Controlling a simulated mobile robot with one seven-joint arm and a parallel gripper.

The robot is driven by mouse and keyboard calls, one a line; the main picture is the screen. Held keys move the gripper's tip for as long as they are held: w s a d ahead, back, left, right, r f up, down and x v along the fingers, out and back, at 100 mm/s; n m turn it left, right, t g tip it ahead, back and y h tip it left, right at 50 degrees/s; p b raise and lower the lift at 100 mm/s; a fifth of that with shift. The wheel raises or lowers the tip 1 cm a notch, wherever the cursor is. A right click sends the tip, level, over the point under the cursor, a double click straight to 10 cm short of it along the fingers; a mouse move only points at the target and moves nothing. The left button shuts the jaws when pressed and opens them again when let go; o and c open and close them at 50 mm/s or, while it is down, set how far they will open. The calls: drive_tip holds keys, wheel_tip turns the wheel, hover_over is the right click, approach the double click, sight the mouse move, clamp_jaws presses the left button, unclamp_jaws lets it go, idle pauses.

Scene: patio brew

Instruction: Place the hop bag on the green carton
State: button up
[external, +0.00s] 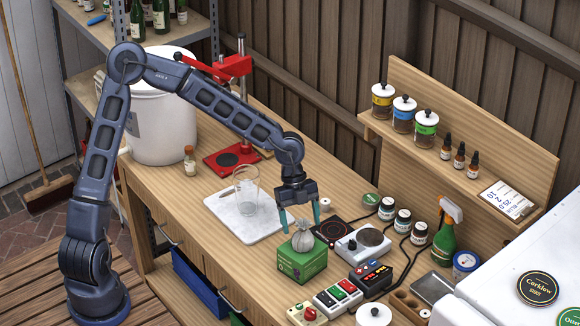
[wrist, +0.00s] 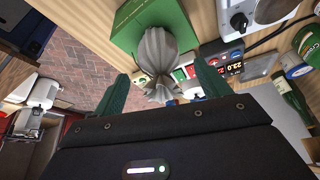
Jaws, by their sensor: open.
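The hop bag (external: 302,238) is a small grey tied sack. It sits upright on top of the green carton (external: 300,262) in the external view. My gripper (external: 299,222) is open just above the bag, with its teal fingers on either side of the bag's neck. In the wrist view the bag (wrist: 158,62) shows between the two spread fingers (wrist: 163,95), with the green carton (wrist: 125,30) behind it. No finger clearly touches the bag. The bag's underside is hidden.
A glass beaker (external: 245,190) stands on a white board (external: 236,228) left of the carton. A scale (external: 362,246) and control boxes (external: 338,296) crowd its right. A spray bottle (external: 445,235) stands farther right. The bench front edge is close to the carton.

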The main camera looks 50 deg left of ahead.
drive_tip(key=s+v, duration=0.1)
drive_tip(key=v, duration=0.6)
drive_tip(key=s+a+r+n+t+y, duration=0.1)
drive_tip(key=s+a+r+n, duration=0.3)
drive_tip(key=s, duration=0.7)
drive_tip(key=s+a+r+n+t+y, duration=0.1)
drive_tip(key=s+a+r+n+t, duration=0.2)
drive_tip(key=s+a+n, duration=0.6)
drive_tip(key=s+a+r+n+t+y, duration=0.1)
drive_tip(key=s+a+r+n, duration=0.3)
drive_tip(key=s, duration=0.9)
drive_tip(key=a+n+y, duration=0.1)
drive_tip(key=a+n, duration=0.2)
drive_tip(key=n, duration=0.1)
drive_tip(key=shift+s+r+t, duration=0.4)
